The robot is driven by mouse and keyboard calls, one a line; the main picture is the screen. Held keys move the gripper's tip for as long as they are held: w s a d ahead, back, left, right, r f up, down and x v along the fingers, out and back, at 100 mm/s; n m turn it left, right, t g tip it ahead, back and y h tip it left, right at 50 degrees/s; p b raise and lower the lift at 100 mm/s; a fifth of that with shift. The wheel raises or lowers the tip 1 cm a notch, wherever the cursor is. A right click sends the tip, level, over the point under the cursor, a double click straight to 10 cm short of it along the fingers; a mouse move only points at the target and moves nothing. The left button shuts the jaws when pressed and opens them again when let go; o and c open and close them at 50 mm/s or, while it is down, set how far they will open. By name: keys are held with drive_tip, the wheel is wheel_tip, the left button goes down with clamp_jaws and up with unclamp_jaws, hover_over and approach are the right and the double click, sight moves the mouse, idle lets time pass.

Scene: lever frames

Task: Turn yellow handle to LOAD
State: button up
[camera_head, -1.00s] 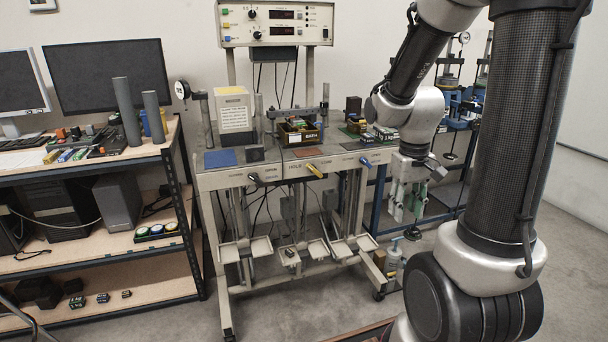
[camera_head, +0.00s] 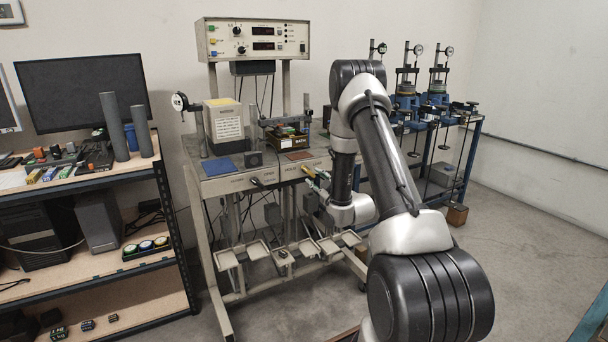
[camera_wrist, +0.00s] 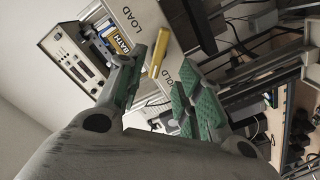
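The yellow handle (camera_head: 308,171) sits on the front edge of the grey bench frame (camera_head: 228,184). In the wrist view the yellow handle (camera_wrist: 160,53) lies between my gripper's fingers, near their tips. In the head view my gripper (camera_head: 320,187) is at the bench front, partly hidden by my arm.
A black handle (camera_head: 257,183) is on the same front edge, left of the yellow one. A control box (camera_head: 254,40) stands above the bench, a shelf (camera_head: 100,178) to the left.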

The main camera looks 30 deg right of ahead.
sight(308, 172)
drive_tip(key=w, duration=0.7)
drive_tip(key=shift+w+a+r, duration=0.15)
drive_tip(key=shift+w+a, duration=0.05)
drive_tip(key=shift+w, duration=0.2)
drive_tip(key=shift+c, duration=0.4)
clamp_jaws()
